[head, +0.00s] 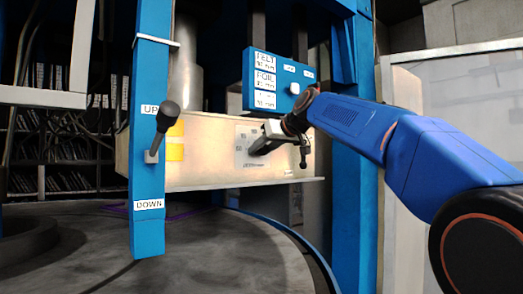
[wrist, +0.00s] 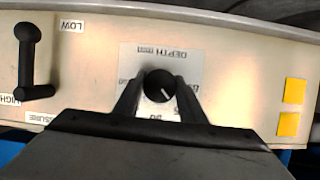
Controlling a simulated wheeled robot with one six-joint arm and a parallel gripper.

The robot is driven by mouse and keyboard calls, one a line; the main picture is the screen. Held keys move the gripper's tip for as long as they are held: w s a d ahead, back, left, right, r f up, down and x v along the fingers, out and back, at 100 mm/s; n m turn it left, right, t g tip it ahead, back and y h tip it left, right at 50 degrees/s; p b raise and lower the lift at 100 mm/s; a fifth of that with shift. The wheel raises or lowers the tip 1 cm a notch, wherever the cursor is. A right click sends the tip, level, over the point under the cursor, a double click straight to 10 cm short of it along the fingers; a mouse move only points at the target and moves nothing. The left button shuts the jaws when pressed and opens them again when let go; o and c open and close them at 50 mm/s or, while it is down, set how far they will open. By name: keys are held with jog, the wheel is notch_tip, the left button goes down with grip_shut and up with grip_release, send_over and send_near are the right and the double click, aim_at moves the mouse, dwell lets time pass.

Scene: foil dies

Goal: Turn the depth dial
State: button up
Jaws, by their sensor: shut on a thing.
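The depth dial (wrist: 156,84) is a round black knob with a white pointer line, on a white scale plate (wrist: 135,55) marked "DEPTH mm", upside down in the wrist view. The pointer slants toward the lower right there. My gripper (wrist: 160,88) has one finger on each side of the knob and is shut on it. In the head view my gripper (head: 262,147) reaches the plate (head: 243,155) on the beige panel from the right and hides the dial. Part of the scale is hidden behind my fingers.
A black-knobbed lever (head: 166,120) stands on the blue post marked UP and DOWN, left of the dial. Another black lever (wrist: 28,60), marked LOW and HIGH, is in the wrist view. A blue label box (head: 277,83) hangs above my gripper. A round table (head: 200,255) lies below.

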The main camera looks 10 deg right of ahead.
jog(key=m+y, duration=0.1)
jog(key=m, duration=0.2)
jog(key=shift+d+g+y, duration=0.1)
jog(key=shift+g+y, duration=0.2)
jog(key=shift+y, duration=0.1)
jog(key=shift+m+y, duration=1.1)
jog(key=shift+m, duration=0.3)
jog(key=o, duration=1)
